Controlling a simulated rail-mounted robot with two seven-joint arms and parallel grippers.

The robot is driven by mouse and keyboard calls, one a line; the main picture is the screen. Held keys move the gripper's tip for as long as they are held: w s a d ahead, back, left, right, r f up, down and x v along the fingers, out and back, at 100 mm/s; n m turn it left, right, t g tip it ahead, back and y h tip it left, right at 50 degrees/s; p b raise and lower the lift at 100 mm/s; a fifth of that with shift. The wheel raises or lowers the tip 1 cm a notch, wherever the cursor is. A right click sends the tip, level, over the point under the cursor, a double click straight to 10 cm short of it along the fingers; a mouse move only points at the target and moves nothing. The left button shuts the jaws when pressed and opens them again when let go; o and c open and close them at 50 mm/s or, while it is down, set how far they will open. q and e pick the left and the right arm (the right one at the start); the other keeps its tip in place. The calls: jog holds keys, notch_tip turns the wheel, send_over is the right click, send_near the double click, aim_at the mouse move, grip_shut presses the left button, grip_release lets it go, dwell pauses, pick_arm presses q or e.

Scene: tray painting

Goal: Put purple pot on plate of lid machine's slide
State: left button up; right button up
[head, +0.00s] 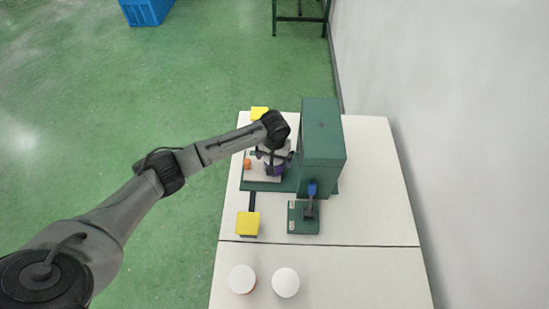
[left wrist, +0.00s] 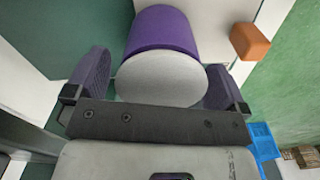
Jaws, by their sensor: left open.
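The purple pot (left wrist: 162,32), with a pale round top (left wrist: 160,80), is between the fingers of my left gripper (left wrist: 157,88) in the left wrist view. The jaws are open, one finger on each side of the pot's top, with a clear gap at the left finger. In the head view my left gripper (head: 276,156) is over the pot (head: 272,169) and hides much of it. The pot is at the pale plate (head: 262,178) on the left side of the green lid machine (head: 322,135); its exact contact there is hidden. My right gripper is not in view.
An orange block (head: 247,163) is left of the pot; it also shows in the left wrist view (left wrist: 250,41). Yellow blocks (head: 247,223) sit in front and behind. A blue-tipped lever (head: 311,190) is at the front. Two white-topped pots (head: 241,279) (head: 285,282) stand on the near table.

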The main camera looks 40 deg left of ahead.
pick_arm(q)
notch_tip(320, 180, up, 12)
jog(key=shift+f+p, duration=0.25)
jog(key=shift+p, duration=0.8)
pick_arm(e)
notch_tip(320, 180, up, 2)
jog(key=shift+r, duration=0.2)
